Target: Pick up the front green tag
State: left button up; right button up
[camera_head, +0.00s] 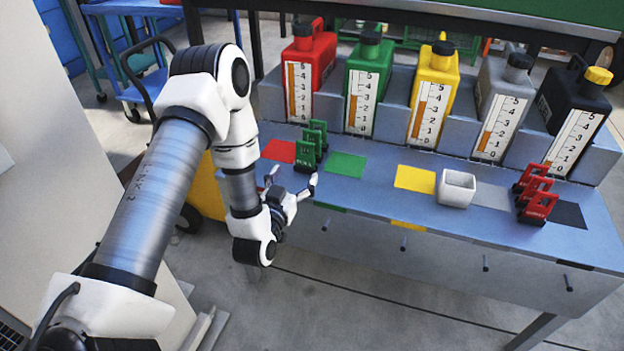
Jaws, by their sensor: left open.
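Several green tags stand in a row on the grey-blue bench (395,197) in front of the red and green fuel cans. The front green tag (305,157) is the one nearest me, upright, with the other green tags (317,133) behind it. My left gripper (292,181) is open and empty just in front of the front green tag, near the bench's front edge. Its fingers point towards the tags and a small gap seems to lie between, though contact is hard to judge. My right gripper is not in view.
Red (310,60), green (370,85), yellow (437,92), grey (502,105) and black (575,115) cans line the back. Red tags (536,195) stand at the right, and a white square cup (456,188) is mid-right. Coloured patches mark the bench, including a green one (345,165).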

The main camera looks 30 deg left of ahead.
aim_at(305, 157)
pick_arm(q)
jog(key=x, duration=0.2)
jog(key=b+x, duration=0.1)
jog(key=x, duration=0.4)
jog(key=shift+r+b, duration=0.35)
jog(key=c, duration=1)
